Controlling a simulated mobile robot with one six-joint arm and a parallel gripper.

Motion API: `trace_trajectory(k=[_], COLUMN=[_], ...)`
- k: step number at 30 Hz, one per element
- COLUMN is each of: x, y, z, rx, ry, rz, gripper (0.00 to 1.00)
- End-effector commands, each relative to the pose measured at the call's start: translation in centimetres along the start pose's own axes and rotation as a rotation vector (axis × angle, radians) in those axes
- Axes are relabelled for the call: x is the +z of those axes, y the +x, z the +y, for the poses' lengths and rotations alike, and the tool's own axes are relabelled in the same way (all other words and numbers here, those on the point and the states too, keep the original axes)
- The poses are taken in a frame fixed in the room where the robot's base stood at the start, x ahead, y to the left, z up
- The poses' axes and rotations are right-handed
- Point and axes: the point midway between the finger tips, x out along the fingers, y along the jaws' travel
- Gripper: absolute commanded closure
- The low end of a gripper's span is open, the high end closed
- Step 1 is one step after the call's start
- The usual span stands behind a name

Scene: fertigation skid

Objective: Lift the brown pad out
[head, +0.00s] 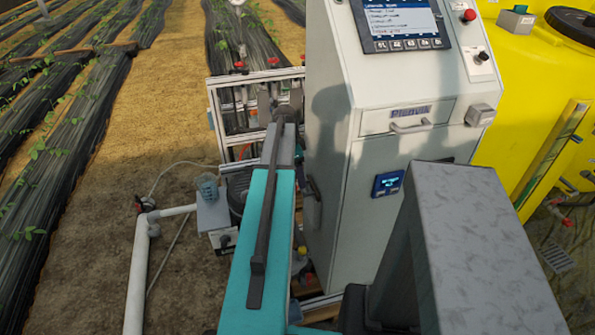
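I cannot make out a brown pad anywhere in the head view. My gripper (280,104) is at the far end of my teal arm, left of the white cabinet (345,150) and in front of a metal frame (218,100). Grey finger-like parts show on both sides of my wrist. My own arm hides the space between and below them, so I cannot tell whether they are open or hold anything. A drawer (378,122) with a grey handle (411,126) on the cabinet front looks shut.
The cabinet stands close to the right of my arm, with a screen (397,20) and a red button (468,15). A yellow tank (520,75) is behind it. A white pipe (137,275) stands lower left. Bare soil (185,100) lies left.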

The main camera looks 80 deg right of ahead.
Motion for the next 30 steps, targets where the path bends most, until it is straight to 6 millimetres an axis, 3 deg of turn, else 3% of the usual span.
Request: trace_trajectory(k=[18, 30], x=[0.0, -0.1], y=[5.1, 6.8], z=[0.0, 0.0], rx=[0.001, 0.000], ry=[0.001, 0.001], rz=[0.000, 0.000], gripper=[0.27, 0.27])
